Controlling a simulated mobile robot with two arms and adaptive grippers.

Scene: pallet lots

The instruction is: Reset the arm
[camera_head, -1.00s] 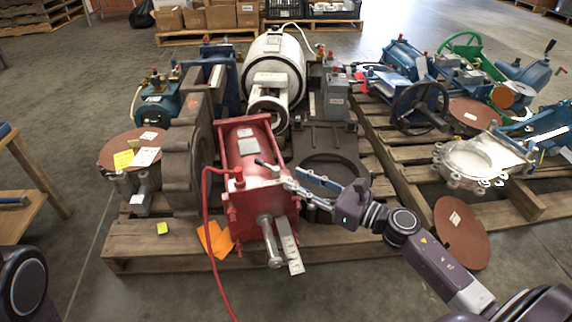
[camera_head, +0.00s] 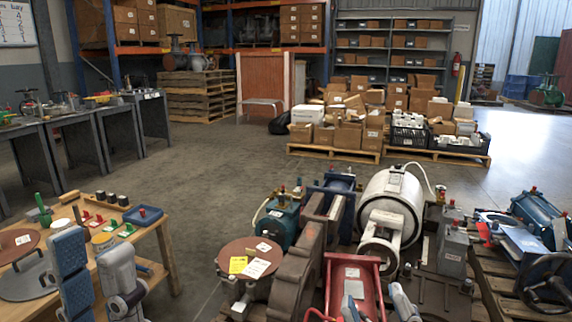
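My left gripper (camera_head: 93,246) stands at the bottom left, close to the camera. Its two grey-blue fingers point up and are apart, with nothing between them. My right gripper (camera_head: 377,303) shows only as grey-blue finger parts at the bottom edge, apart, in front of the red machine (camera_head: 352,272). The rest of both arms is below the picture.
A wooden workbench (camera_head: 150,228) with small parts is at the left, behind my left gripper. A pallet of machines, with a white motor (camera_head: 392,205), fills the lower right. Grey tables (camera_head: 75,140) and box pallets (camera_head: 340,135) stand farther back. Open floor lies between.

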